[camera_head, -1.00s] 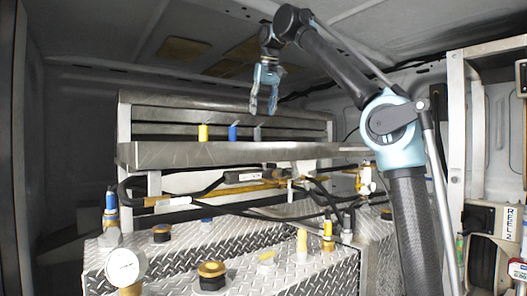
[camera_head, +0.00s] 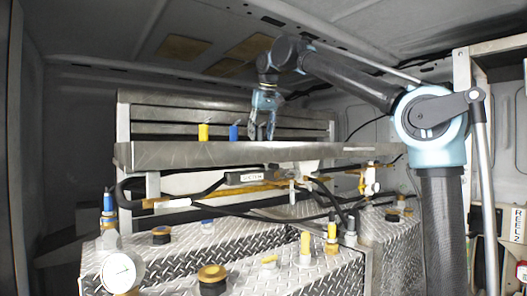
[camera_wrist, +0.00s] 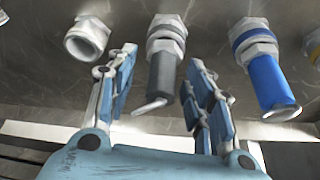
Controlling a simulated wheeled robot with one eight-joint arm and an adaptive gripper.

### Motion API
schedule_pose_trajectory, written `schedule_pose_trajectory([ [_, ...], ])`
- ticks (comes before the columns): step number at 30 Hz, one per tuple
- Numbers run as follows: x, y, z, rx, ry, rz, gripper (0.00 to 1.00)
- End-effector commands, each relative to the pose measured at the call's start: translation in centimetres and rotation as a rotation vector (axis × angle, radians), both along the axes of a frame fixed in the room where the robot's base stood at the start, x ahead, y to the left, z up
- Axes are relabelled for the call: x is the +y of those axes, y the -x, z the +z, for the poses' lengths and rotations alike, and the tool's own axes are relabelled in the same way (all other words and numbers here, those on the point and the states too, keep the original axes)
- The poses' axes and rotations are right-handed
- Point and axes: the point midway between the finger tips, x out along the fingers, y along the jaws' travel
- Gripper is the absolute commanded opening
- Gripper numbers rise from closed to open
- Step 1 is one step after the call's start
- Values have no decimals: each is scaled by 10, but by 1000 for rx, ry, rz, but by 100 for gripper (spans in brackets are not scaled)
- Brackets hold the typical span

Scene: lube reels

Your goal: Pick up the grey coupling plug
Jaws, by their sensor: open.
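The grey coupling plug (camera_wrist: 162,78) is a dark grey cylinder with a metal nut at one end and a pale tab at the other. In the wrist view it lies between the two fingers of my gripper (camera_wrist: 160,58), with visible gaps on both sides. My gripper is open. In the head view my gripper (camera_head: 262,136) points down at the metal shelf (camera_head: 200,154), its fingertips close to the shelf. The grey plug is hard to make out there among the fingers.
A blue plug (camera_wrist: 268,82) stands beside the right finger, also seen in the head view (camera_head: 234,132). A yellow plug (camera_head: 203,132) stands farther left. An empty metal fitting (camera_wrist: 87,39) sits near the left finger. Hoses (camera_head: 205,190) run below the shelf.

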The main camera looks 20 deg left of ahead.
Motion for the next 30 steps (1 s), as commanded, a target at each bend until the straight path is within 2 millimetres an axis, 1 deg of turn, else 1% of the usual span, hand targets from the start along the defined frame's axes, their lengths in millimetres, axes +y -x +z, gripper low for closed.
schedule_pose_trajectory([
  [1,3,0,-5,0,0,2,48],
  [5,5,0,-12,0,0,3,48],
  [12,4,-1,-14,0,0,1,48],
  [13,4,-1,-14,0,0,1,45],
  [19,4,-1,-14,0,0,0,0],
  [30,4,-1,-11,0,0,0,0],
])
